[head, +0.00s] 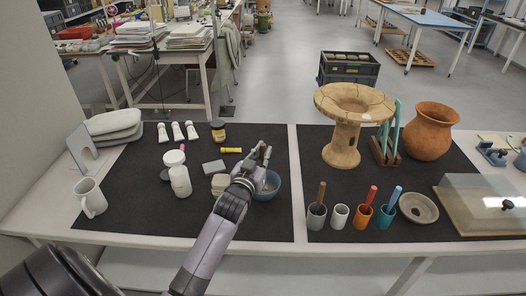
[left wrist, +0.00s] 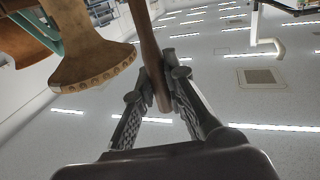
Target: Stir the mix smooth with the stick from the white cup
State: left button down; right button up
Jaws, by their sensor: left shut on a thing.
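My left gripper (head: 260,158) is over the blue bowl (head: 276,190) on the left black mat. In the left wrist view the gripper (left wrist: 154,82) is shut on a brown wooden stick (left wrist: 149,45), which runs lengthwise between its fingers. The gripper and arm hide part of the bowl. The mix inside shows too little to judge how smooth it is, and I cannot tell whether the stick touches it. The white cup (head: 340,217) stands on the right mat with no stick in it. My right gripper is not in view.
Beside the white cup stand a grey cup (head: 316,217) with a brown stick, an orange cup (head: 362,217) and a teal cup (head: 386,219). A grey block (head: 214,167), white jar (head: 181,188) and yellow tube (head: 231,150) lie near the bowl. A clay stand (head: 343,145) is right.

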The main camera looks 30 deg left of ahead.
pick_arm(q)
jog(key=shift+f+b, duration=1.15)
jog(key=shift+f, duration=1)
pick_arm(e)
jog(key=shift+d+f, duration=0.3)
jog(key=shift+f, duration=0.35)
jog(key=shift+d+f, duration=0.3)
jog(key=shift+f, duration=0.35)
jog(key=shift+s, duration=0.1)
